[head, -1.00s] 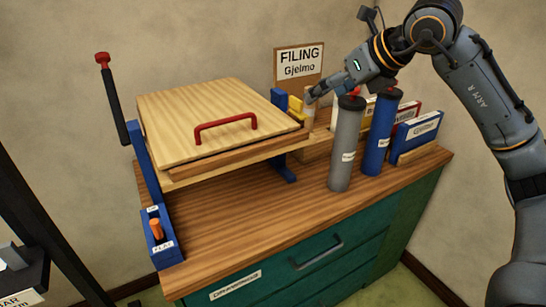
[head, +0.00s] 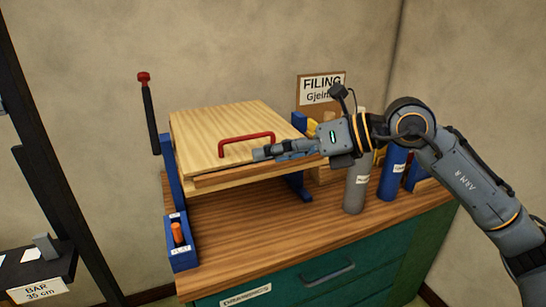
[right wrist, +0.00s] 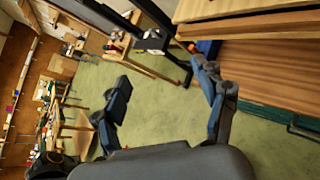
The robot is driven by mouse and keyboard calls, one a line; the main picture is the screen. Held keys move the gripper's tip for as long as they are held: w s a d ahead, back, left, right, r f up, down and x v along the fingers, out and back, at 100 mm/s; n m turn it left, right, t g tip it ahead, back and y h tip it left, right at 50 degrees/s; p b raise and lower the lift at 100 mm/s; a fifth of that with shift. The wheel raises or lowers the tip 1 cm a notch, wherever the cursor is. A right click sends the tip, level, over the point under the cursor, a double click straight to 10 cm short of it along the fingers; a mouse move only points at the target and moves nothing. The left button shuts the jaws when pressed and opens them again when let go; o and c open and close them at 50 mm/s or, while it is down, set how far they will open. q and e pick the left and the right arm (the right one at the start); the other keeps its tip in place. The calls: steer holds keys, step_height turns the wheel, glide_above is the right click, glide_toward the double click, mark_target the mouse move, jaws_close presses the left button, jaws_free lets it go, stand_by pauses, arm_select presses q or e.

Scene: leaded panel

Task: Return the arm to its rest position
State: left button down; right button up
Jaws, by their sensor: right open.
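My right gripper (head: 280,150) is in front of the right part of the wooden board with the red handle (head: 246,144), pointing left in the head view. Whether it touches the board I cannot tell. In the right wrist view its two fingers (right wrist: 165,100) are spread wide with nothing between them, and green floor shows beyond. My right arm (head: 440,160) reaches in from the right edge, bent at the elbow. My left gripper is not in view.
The board sits in a blue frame (head: 183,245) on a wooden-topped green cabinet (head: 330,280). A grey cylinder (head: 357,185) and a blue cylinder (head: 393,172) stand under my arm. A black shelf stand (head: 45,272) is at the left. Open floor shows in the wrist view.

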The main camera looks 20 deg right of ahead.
steer(key=shift+s+a+r+y, duration=0.1)
steer(key=shift+s+a+y, duration=0.2)
steer(key=shift+a, duration=0.35)
steer(key=shift+w, duration=0.1)
